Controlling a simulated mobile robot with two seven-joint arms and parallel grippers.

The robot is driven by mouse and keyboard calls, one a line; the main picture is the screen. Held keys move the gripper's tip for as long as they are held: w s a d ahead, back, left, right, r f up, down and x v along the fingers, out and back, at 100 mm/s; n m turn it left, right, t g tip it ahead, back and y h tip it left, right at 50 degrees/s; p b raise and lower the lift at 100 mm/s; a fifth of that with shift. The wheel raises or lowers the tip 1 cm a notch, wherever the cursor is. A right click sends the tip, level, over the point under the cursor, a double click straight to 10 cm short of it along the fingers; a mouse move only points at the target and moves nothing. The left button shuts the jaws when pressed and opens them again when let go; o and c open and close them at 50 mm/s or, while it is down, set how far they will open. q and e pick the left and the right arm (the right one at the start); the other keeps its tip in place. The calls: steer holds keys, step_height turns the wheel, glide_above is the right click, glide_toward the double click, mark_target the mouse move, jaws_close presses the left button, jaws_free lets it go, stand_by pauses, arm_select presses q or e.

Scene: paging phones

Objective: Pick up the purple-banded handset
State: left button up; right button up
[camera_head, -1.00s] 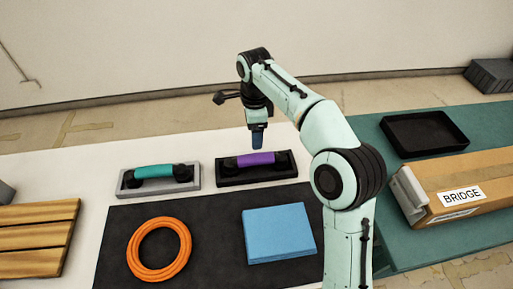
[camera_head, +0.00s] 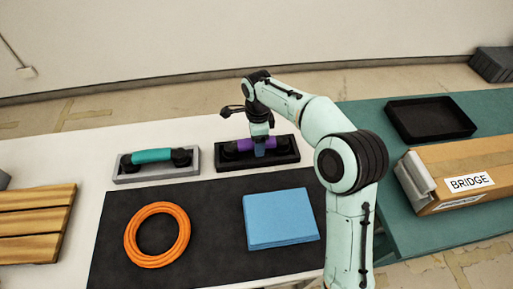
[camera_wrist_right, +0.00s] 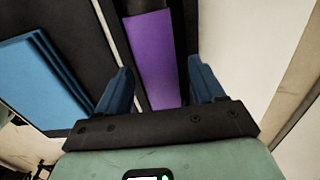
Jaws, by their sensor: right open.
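The purple-banded handset (camera_head: 241,145) lies in its black cradle (camera_head: 225,166) at the back of the white table. My right gripper (camera_head: 260,150) is over the handset's purple band in the head view. In the right wrist view the purple band (camera_wrist_right: 153,62) runs between the two blue fingers of the open right gripper (camera_wrist_right: 163,85), with a gap on each side. The fingers do not close on it. I cannot tell how far down they reach. My left gripper is not in view.
A teal-banded handset (camera_head: 151,156) lies in a grey cradle to the left. An orange ring (camera_head: 131,246) and a blue block (camera_head: 280,219) lie on a black mat (camera_head: 210,205). On the right are a black tray (camera_head: 431,118) and a BRIDGE box (camera_head: 440,163).

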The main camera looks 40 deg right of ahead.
steer(key=shift+f, duration=0.65)
steer(key=c, duration=1.2)
steer(key=shift+r, duration=0.15)
